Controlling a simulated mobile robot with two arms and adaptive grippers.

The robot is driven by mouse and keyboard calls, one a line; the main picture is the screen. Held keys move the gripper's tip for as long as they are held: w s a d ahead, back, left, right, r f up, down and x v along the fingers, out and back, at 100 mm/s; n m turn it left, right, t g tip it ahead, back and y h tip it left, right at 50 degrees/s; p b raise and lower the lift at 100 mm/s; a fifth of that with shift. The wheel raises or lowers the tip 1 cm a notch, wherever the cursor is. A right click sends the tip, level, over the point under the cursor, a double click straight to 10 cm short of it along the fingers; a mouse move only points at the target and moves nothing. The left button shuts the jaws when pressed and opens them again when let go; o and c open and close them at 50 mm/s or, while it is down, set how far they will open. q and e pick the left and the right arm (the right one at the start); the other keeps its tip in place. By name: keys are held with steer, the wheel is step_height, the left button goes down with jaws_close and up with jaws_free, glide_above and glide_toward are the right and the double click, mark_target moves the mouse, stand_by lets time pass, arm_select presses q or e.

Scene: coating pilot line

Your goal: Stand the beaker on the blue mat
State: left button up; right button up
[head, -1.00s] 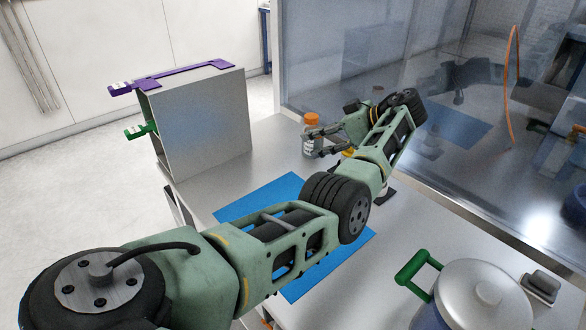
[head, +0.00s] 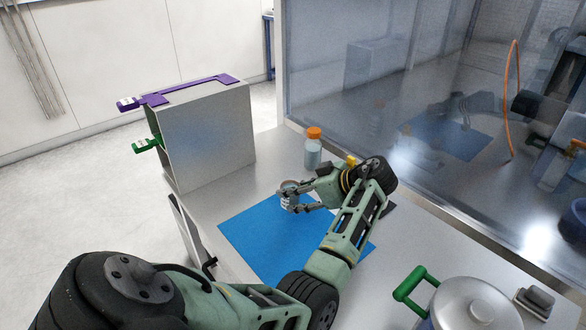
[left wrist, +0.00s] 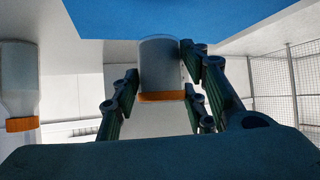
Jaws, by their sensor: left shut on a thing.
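The beaker (head: 289,197) is a small pale vessel with an orange band near its top, also in the left wrist view (left wrist: 161,66). My left gripper (head: 298,198) is shut around its side and holds it about upright. In the head view it overlaps the far edge of the blue mat (head: 262,230). In the left wrist view, which is upside down, the beaker's base is close to the edge of the mat (left wrist: 160,15). I cannot tell whether it touches anything below. My left forearm covers the mat's right part. My right gripper is not in view.
An orange-capped bottle (head: 313,153) stands just behind my left gripper. A grey cabinet (head: 210,135) with purple and green handles stands at the left. A pot with a silver lid (head: 480,305) and a green handle is at the front right. A glass panel (head: 380,60) rises behind.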

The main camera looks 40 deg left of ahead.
arm_select(q)
steer(key=shift+s+f, duration=0.35)
steer(key=shift+s, duration=0.35)
step_height(320, 180, down, 4)
steer(key=shift+f+p, duration=0.1)
steer(key=shift+p, duration=0.55)
steer(key=o, duration=1.3)
steer(key=shift+o, duration=0.2)
steer(key=b+v, duration=0.3)
steer(key=v, duration=0.9)
steer(key=shift+b, duration=0.4)
